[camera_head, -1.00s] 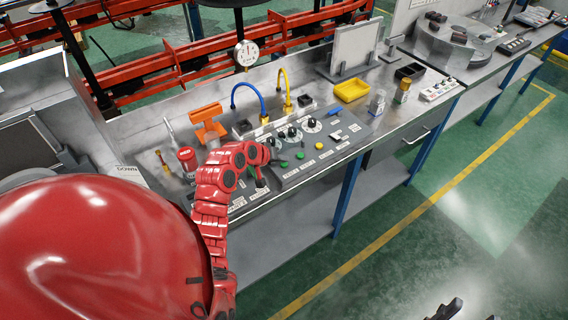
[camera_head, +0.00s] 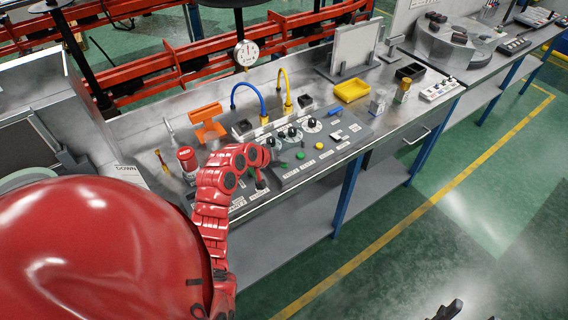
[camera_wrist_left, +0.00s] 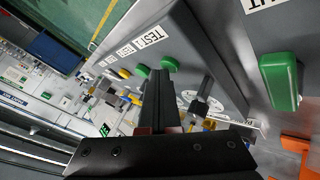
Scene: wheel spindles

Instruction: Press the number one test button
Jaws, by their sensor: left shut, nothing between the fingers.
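The number one test button is the green round button (camera_head: 284,165) at the left of a short row on the grey control panel (camera_head: 318,165). In the left wrist view the same green button (camera_wrist_left: 170,64) shows near the tilted "TEST 1" label (camera_wrist_left: 150,38). My left gripper (camera_head: 262,185), on a red arm, hangs over the panel just left of this button, seemingly apart from it. Its dark fingers are shut and empty. They fill the middle of the left wrist view and hide part of the panel. A dark tip of my right gripper (camera_head: 450,310) shows at the bottom edge.
A second green button (camera_head: 300,156) and a yellow button (camera_head: 319,146) continue the row. Black knobs (camera_head: 291,133) stand behind it. A red can (camera_head: 187,159) and an orange holder (camera_head: 208,124) stand left. A large green switch (camera_wrist_left: 281,80) shows in the left wrist view.

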